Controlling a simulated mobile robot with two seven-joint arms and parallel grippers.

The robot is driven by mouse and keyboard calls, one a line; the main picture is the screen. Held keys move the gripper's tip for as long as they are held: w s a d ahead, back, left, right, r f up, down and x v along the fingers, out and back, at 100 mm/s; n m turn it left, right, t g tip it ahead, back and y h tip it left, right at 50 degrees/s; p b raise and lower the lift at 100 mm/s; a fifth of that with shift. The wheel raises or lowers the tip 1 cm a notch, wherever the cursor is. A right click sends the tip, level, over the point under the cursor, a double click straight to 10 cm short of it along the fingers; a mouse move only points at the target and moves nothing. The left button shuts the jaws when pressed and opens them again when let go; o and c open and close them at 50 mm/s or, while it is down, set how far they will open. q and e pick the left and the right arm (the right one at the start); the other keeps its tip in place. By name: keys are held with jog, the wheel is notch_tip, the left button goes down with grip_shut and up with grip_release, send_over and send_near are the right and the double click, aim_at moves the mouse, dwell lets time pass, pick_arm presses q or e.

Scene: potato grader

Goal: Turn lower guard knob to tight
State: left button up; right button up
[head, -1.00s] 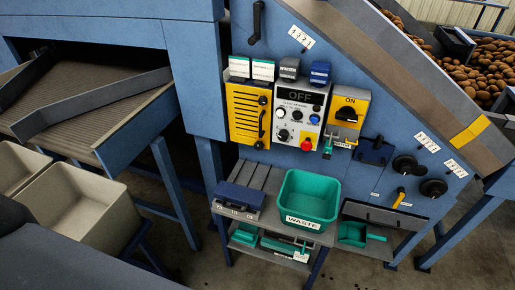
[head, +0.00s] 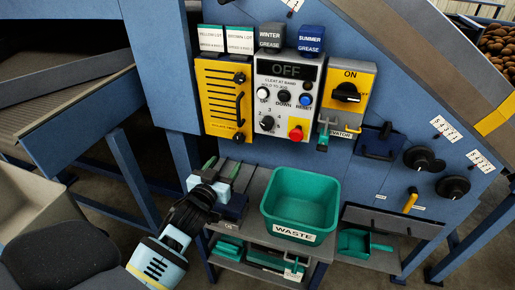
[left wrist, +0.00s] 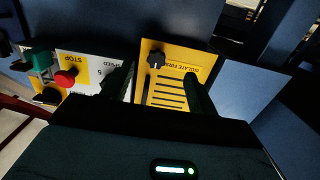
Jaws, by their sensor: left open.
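The yellow guard panel (head: 224,98) is on the blue machine wall, left of the control panel. It has a black upper knob (head: 239,77) and a black lower knob (head: 238,137) at its right side. In the left wrist view the lower knob (left wrist: 155,59) shows beside the "ISOLATE FIRST" lettering, ahead of the gripper. My left gripper (head: 222,168) is open and empty, below the guard and apart from the knob. Its two fingers (left wrist: 160,85) stand either side of the guard in the wrist view. My right gripper is not in view.
The control panel (head: 289,98) with a red stop button (head: 296,133) is just right of the guard. A green waste bin (head: 301,202) stands on the grey shelf below. A blue case on the shelf is partly hidden behind my gripper.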

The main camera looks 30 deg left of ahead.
aim_at(238, 139)
pick_arm(q)
jog(key=shift+t, duration=0.3)
jog(key=shift+r+b+x, duration=0.1)
jog(key=shift+r+x, duration=0.25)
jog(key=shift+x, duration=1.35)
jog(key=shift+r+b+x, duration=0.15)
jog(key=shift+r+x, duration=0.25)
jog(key=shift+x, duration=1.25)
jog(key=shift+r+b+x, duration=0.1)
jog(key=shift+r+x, duration=0.25)
jog(key=shift+x, duration=1.35)
jog(key=shift+d, duration=0.1)
jog(key=shift+c, duration=0.3)
jog(key=c, duration=0.9)
jog(key=shift+c, duration=0.2)
